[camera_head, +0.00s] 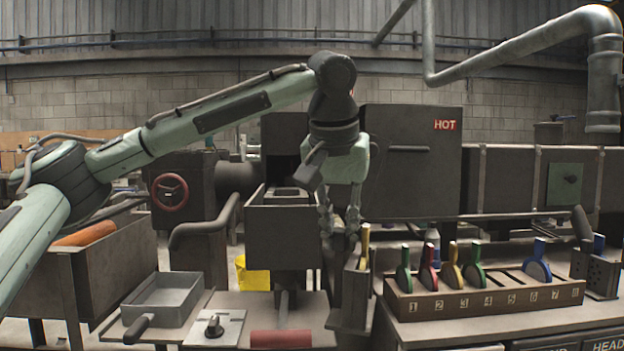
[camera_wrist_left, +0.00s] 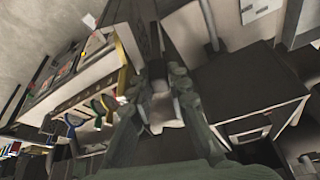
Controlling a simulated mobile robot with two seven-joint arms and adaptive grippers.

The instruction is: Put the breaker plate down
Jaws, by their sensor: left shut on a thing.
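My left gripper (camera_head: 340,238) points down, left of the numbered rack and close to a dark grey upright holder (camera_head: 350,298). It is shut on a small grey piece, seen pale between the fingers in the left wrist view (camera_wrist_left: 164,106). This looks like the breaker plate, but the fingers hide most of it and its outline is unclear. A yellow handle (camera_head: 364,240) stands upright at the holder, just right of the fingers. I cannot tell whether the held piece touches the holder. My right gripper is not in view.
The numbered rack (camera_head: 485,297) holds several coloured discs with handles; slots around 5 and 6 look empty. A dark box marked HOT (camera_head: 410,165) stands behind. A perforated block (camera_head: 594,274) stands right.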

